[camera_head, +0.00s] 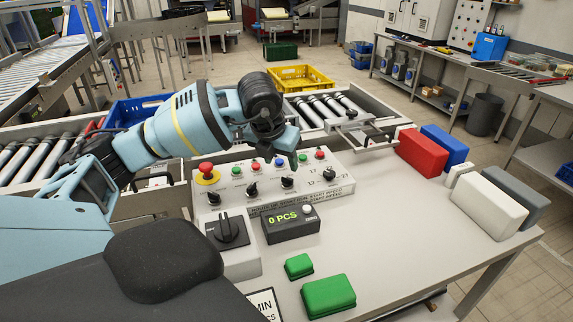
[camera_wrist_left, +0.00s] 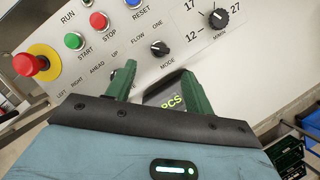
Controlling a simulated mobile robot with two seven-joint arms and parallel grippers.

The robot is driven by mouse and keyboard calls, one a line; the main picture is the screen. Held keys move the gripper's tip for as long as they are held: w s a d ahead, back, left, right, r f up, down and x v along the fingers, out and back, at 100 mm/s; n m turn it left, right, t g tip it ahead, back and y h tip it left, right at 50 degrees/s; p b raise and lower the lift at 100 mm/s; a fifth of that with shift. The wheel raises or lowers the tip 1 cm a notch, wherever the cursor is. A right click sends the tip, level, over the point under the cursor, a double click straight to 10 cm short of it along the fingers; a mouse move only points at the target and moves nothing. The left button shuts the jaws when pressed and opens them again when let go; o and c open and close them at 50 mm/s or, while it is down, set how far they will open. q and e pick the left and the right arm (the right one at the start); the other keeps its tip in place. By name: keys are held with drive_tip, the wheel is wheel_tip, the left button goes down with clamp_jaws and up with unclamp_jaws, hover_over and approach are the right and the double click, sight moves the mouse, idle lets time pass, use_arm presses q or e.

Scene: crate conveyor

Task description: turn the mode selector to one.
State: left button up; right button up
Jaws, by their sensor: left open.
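The mode selector (camera_head: 287,182) is a small black knob on the sloped face of the grey control box (camera_head: 315,188). In the left wrist view the mode selector (camera_wrist_left: 160,47) sits above its MODE label, with FLOW and ONE printed above it. Its exact pointer setting is hard to read. My left gripper (camera_head: 282,158) is above and behind the panel, pointing down at it. In the left wrist view its green fingers (camera_wrist_left: 157,76) are spread and empty, with the knob beyond them and apart from them. My right gripper is out of view.
A red emergency button (camera_head: 207,170), coloured push buttons and other knobs, including a speed dial (camera_head: 329,174), share the panel. A counter reading 0 PCS (camera_head: 290,223) and a black rotary switch (camera_head: 228,230) stand in front. Green blocks (camera_head: 328,296) lie on the table.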

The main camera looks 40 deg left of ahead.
sight(287, 178)
use_arm(q)
drive_tip(key=shift+r, duration=0.1)
drive_tip(key=x, duration=0.7)
drive_tip(key=shift+w, duration=0.1)
drive_tip(key=shift+w+a+f, duration=0.1)
drive_tip(key=shift+f, duration=0.25)
drive_tip(key=c, duration=1)
